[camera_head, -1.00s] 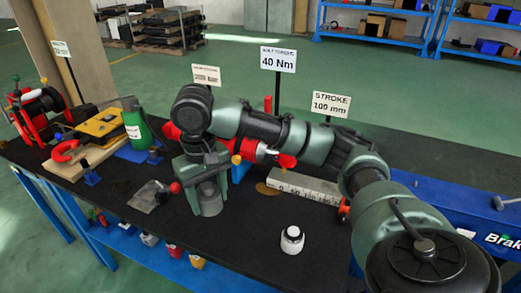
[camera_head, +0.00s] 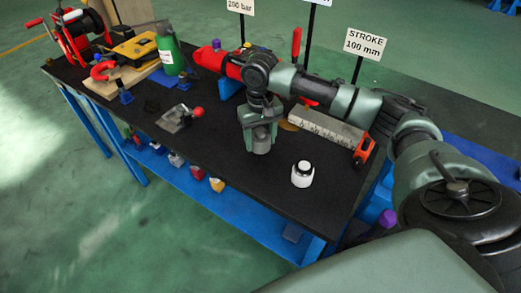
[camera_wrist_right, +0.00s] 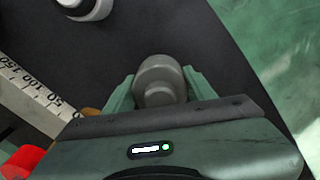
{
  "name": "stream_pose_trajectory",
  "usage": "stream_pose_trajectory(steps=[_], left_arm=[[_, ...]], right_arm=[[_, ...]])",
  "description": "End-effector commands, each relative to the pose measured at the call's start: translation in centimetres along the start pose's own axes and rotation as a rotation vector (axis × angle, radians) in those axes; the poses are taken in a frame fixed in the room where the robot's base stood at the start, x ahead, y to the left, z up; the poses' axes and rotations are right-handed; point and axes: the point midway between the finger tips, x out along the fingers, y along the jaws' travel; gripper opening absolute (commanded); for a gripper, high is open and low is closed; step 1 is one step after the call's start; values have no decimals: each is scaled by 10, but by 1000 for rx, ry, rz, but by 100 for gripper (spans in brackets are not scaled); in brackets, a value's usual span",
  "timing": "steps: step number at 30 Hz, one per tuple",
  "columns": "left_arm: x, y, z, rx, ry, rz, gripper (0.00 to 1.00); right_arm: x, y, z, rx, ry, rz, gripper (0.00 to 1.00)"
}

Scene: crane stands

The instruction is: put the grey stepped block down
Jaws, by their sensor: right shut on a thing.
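The grey stepped block (camera_head: 262,143) is round with a narrower step and is in my right gripper (camera_head: 261,138), over the black table top. The gripper points down and its green fingers are shut on the block's two sides. In the right wrist view the block (camera_wrist_right: 160,82) sits between the fingers (camera_wrist_right: 158,92), its lower part hidden by the gripper body. I cannot tell whether the block touches the table. My left gripper is not in view.
A white jar (camera_head: 302,175) stands right of the block, toward the front edge. A scale-marked bar (camera_head: 325,130) and orange tape measure (camera_head: 364,151) lie behind to the right. A grey clamp with red knob (camera_head: 180,118) lies left. Bare black table (camera_head: 225,165) is in front.

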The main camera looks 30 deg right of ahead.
Motion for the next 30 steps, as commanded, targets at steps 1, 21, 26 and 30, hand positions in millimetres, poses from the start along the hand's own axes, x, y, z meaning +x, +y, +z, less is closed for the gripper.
stream_pose_trajectory(steps=[1,21,26,30], left_arm=[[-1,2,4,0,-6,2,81],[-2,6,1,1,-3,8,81],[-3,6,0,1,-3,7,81],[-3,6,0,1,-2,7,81]], right_arm=[[5,0,0,0,0,-1,14],[54,0,0,-1,1,-1,14],[56,-1,0,0,1,-1,58],[56,0,0,-1,2,-1,77]])
